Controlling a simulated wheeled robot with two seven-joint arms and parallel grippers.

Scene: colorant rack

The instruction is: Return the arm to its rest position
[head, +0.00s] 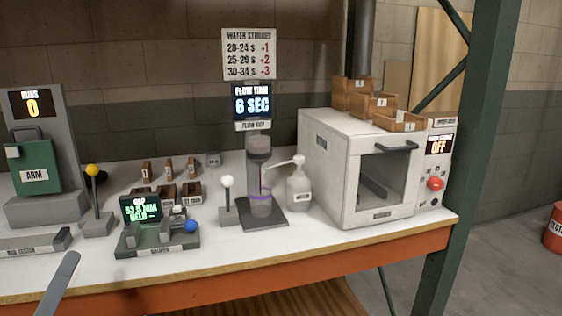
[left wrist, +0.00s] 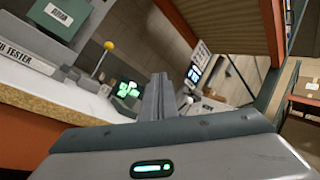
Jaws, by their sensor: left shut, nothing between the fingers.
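My left gripper (left wrist: 158,98) shows in the left wrist view with its two fingers together, shut and empty. In the head view only a grey part of my left arm or gripper (head: 58,285) shows at the lower left, in front of the bench edge. The gripper is apart from everything on the bench. My right gripper is in neither view.
The white bench (head: 95,266) has an orange front. On it stand a green ARM box (head: 35,165), yellow-knobbed lever (head: 92,171), gauge unit (head: 158,238), flow cup stand (head: 262,215), pump bottle (head: 298,188) and white oven (head: 340,205). A green post (head: 468,130) rises at right.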

